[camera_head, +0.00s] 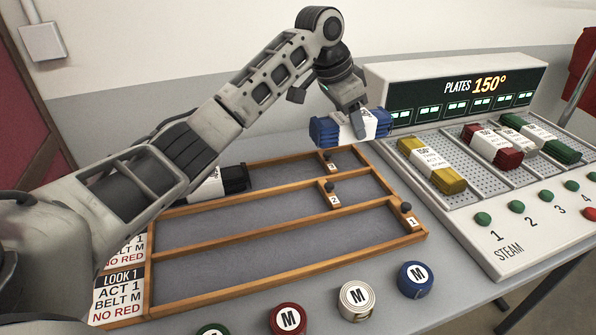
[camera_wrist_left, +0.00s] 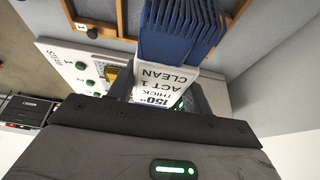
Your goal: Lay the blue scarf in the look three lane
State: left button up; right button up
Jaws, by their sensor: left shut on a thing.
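The blue scarf (camera_head: 325,130) is a folded bundle with a white paper band. My left gripper (camera_head: 358,112) is shut on it and holds it in the air above the far right end of the lane tray. In the left wrist view the blue scarf (camera_wrist_left: 180,30) hangs between the fingers, its band reading 150°, thick, act 1, clean. The lane tray (camera_head: 290,272) has wooden rails and three lanes, with tags 1, 2 and 3 from near to far. The far lane, tagged 3 (camera_head: 330,166), lies beyond the middle rail. My right gripper is out of view.
A black folded bundle (camera_head: 236,178) with a white band lies at the left of the far lane, partly behind my arm. The steam station (camera_head: 480,215) at right holds yellow, red and green bundles. Several round M-marked belts (camera_head: 415,280) stand in front. The near lanes look bare.

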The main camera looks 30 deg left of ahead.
pick_arm(q)
jog(key=s+a+f, duration=0.1)
jog(key=a+f, duration=0.1)
jog(key=a, duration=0.1)
jog(key=s+a+f, duration=0.1)
jog(key=a+f, duration=0.2)
jog(key=a, duration=0.1)
jog(key=s+a+f, duration=0.1)
jog(key=a+f, duration=0.1)
jog(key=a, duration=0.2)
jog(key=shift+s+a+f+p, duration=0.15)
jog(key=shift+s+f+p, duration=0.05)
jog(key=shift+f+p, duration=0.15)
jog(key=shift+s+a+f, duration=0.1)
jog(key=shift+a+f, duration=0.3)
jog(key=shift+f, duration=0.1)
jog(key=f, duration=0.3)
jog(key=shift+s+a+f, duration=0.1)
jog(key=shift+s+a, duration=0.05)
jog(key=shift+a, duration=0.2)
jog(key=shift+f, duration=0.35)
jog(key=o, duration=0.8)
jog(key=shift+f, duration=0.15)
